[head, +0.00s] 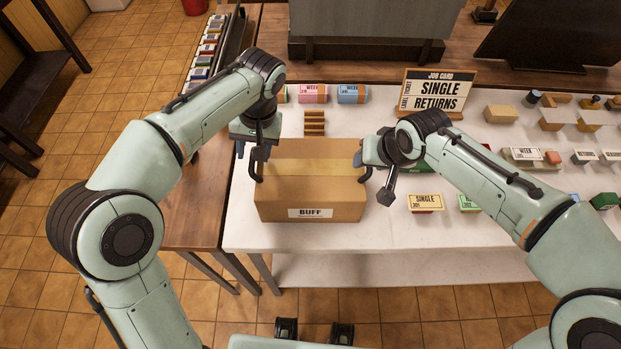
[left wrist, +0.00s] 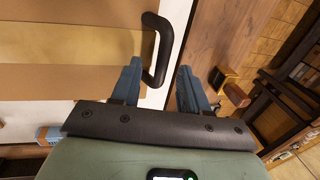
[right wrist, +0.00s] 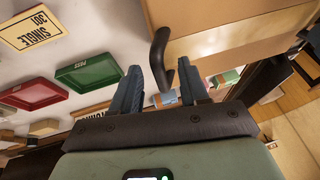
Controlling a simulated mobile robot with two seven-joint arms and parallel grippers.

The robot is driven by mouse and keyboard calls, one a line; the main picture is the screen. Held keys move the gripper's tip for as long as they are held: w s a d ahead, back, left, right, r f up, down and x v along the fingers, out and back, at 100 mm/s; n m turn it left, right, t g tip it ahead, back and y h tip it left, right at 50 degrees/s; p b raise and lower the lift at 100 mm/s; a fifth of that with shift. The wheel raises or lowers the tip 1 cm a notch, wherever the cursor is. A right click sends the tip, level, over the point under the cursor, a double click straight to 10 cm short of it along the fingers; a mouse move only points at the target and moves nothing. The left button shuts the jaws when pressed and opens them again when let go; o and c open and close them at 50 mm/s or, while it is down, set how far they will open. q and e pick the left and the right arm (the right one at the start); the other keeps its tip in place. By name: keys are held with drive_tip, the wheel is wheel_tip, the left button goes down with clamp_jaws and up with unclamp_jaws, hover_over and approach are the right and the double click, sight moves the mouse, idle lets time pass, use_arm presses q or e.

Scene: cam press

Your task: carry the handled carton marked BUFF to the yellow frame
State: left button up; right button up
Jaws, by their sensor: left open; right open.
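The brown carton (head: 310,180) marked BUFF stands on the white table with a dark handle on each side. My left gripper (head: 258,160) is open at its left handle. In the left wrist view the left handle (left wrist: 158,48) lies between the open fingers (left wrist: 158,85) near their tips. My right gripper (head: 375,170) is at the right handle. In the right wrist view the right handle (right wrist: 158,60) reaches down between the open fingers (right wrist: 160,90). Neither gripper is shut on a handle. I cannot make out the yellow frame in these views.
The white table (head: 290,236) holds a job card sign (head: 437,93) reading SINGLE RETURNS, a small wooden rack (head: 314,123) behind the carton, and a yellow SINGLE block (head: 425,202) to its right. Several small blocks crowd the table's right. Tiled floor lies in front.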

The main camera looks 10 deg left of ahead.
use_arm(q)
clamp_jaws()
use_arm(e)
clamp_jaws()
idle(0.9)
use_arm(q)
drive_tip(key=shift+w+r, duration=0.2)
drive_tip(key=shift+r, duration=0.1)
use_arm(e)
drive_tip(key=shift+w+r, duration=0.2)
drive_tip(key=shift+r, duration=0.15)
